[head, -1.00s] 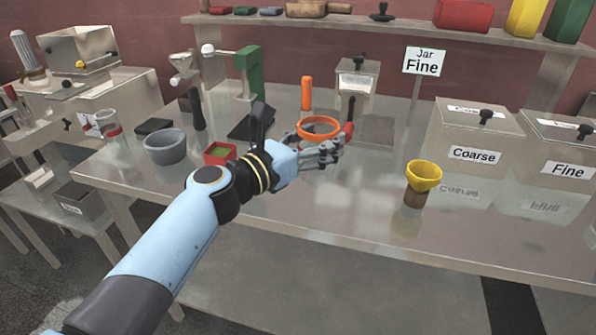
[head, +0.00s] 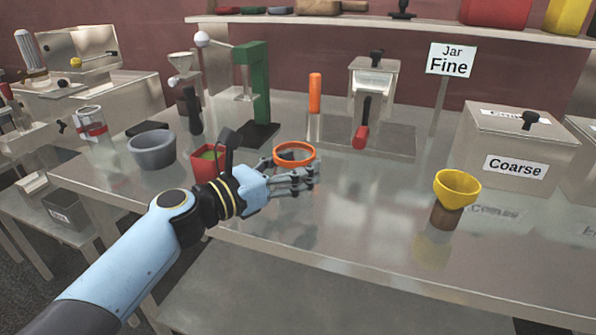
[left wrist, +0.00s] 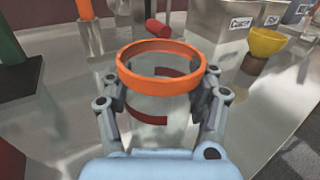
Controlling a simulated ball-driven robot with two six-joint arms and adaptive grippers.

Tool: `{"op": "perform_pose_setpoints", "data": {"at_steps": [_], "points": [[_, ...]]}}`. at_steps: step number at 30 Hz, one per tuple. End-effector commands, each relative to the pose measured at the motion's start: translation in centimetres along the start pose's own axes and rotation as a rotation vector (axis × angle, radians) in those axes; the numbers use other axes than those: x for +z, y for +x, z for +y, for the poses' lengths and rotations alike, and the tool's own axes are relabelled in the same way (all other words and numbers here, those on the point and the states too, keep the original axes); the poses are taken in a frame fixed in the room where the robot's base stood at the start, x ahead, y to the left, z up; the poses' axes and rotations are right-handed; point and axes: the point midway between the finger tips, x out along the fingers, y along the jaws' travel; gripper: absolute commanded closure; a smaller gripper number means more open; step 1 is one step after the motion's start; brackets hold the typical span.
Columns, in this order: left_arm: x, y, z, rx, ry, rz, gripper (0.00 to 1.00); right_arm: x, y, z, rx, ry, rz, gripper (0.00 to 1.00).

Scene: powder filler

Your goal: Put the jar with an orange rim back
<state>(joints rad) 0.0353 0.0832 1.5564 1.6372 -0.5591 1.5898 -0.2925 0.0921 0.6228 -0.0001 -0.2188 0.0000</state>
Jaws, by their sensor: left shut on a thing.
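The clear jar with an orange rim (head: 294,153) is between the fingers of my left gripper (head: 292,178), over the front middle of the metal table. In the left wrist view the jar's orange rim (left wrist: 160,68) faces up and the fingers of my left gripper (left wrist: 162,108) close on both sides of its clear wall. A dark red band shows through the glass. The jar looks upright. I cannot tell whether its base touches the table. The sign "Jar Fine" (head: 450,60) stands at the back of the table. My right gripper is not in view.
A yellow funnel on a brown jar (head: 456,190) stands to the right, before the Coarse bin (head: 515,150). A red box (head: 207,165) and a grey bowl (head: 152,150) are to the left. A red-handled dispenser (head: 367,110) and green press (head: 255,85) stand behind. Table between is clear.

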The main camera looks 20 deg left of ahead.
Motion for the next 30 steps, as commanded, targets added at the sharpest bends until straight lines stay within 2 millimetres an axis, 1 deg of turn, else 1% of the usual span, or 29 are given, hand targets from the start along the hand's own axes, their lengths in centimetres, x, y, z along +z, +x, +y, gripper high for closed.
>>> {"op": "perform_pose_setpoints", "data": {"at_steps": [2, 6, 7, 12, 16, 20, 23, 26, 30], "points": [[0.1, 0.0, 0.0, 0.000, 0.000, 0.000, 0.78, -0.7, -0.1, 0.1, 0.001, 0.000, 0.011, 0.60], [-0.3, 0.0, 0.0, 0.000, 0.000, 0.000, 0.78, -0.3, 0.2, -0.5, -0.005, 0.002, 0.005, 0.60], [-0.3, 0.0, 0.0, 0.000, 0.000, 0.001, 0.40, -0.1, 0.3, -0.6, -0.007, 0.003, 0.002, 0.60], [-0.2, 0.0, 0.0, 0.000, 0.000, 0.000, 0.18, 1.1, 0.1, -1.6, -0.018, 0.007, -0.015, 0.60], [-0.2, 0.0, 0.0, 0.000, 0.000, 0.000, 0.16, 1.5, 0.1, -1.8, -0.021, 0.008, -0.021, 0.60], [-0.2, 0.0, 0.0, 0.000, 0.000, 0.000, 0.16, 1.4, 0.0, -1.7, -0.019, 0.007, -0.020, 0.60], [0.3, 0.0, 0.0, 0.000, 0.000, 0.000, 0.16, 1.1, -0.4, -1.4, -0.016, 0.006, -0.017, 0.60], [-0.1, -1.4, 0.1, 0.001, 0.002, 0.003, 0.16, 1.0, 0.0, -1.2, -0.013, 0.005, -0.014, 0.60], [-0.2, -4.6, 0.0, 0.000, 0.002, 0.005, 0.16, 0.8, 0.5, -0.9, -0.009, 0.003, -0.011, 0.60]]}}
